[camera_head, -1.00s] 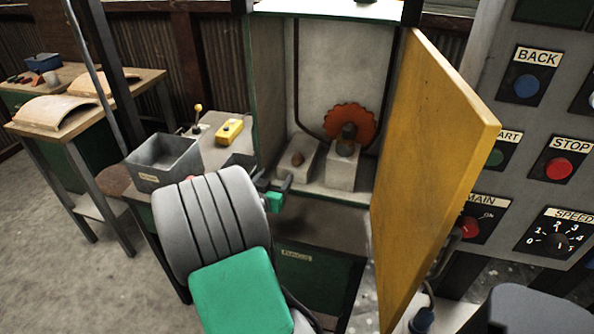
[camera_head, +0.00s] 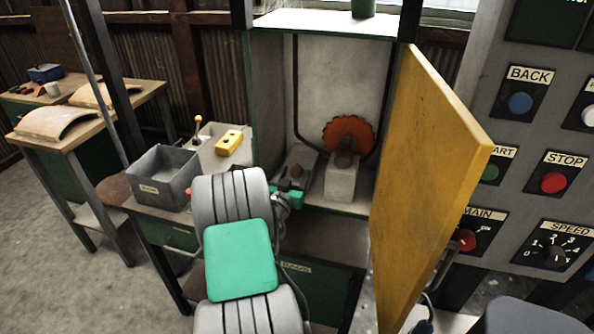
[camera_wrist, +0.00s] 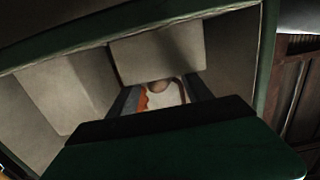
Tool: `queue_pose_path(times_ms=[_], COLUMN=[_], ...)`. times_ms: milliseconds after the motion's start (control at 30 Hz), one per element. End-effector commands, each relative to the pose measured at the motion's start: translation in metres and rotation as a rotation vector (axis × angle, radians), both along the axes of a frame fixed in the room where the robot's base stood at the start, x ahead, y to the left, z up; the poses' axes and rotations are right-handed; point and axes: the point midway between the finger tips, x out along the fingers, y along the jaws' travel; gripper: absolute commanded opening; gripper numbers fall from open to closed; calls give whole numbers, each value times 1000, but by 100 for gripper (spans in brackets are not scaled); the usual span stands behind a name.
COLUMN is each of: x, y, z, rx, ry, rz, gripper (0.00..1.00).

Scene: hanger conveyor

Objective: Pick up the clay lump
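I cannot tell for sure which is the clay lump. My gripper (camera_head: 286,188) is at the cabinet's front opening, close to the left block and partly covering it. In the wrist view my gripper (camera_wrist: 162,95) has its fingers apart, with nothing between them. A brownish lump (camera_wrist: 159,86) and a pale block show beyond them, partly hidden by my gripper body.
The yellow cabinet door (camera_head: 430,190) stands open on the right, beside the button panel (camera_head: 535,160). A grey bin (camera_head: 163,178) and a yellow box (camera_head: 229,142) stand on the left bench.

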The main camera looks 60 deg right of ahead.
Motion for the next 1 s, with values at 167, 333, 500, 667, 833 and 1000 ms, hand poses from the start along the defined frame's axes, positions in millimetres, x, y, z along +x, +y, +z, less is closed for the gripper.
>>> queue_pose_path(times_ms=[167,333,500,667,833,1000], x=[0,0,0,0,0,0], y=[0,0,0,0,0,0], z=[0,0,0,0,0,3], rx=[0,0,1,1,0,-1], ry=[0,0,0,0,0,-1], rz=[0,0,0,0,0,0], gripper=[42,29,15,2,0,0])
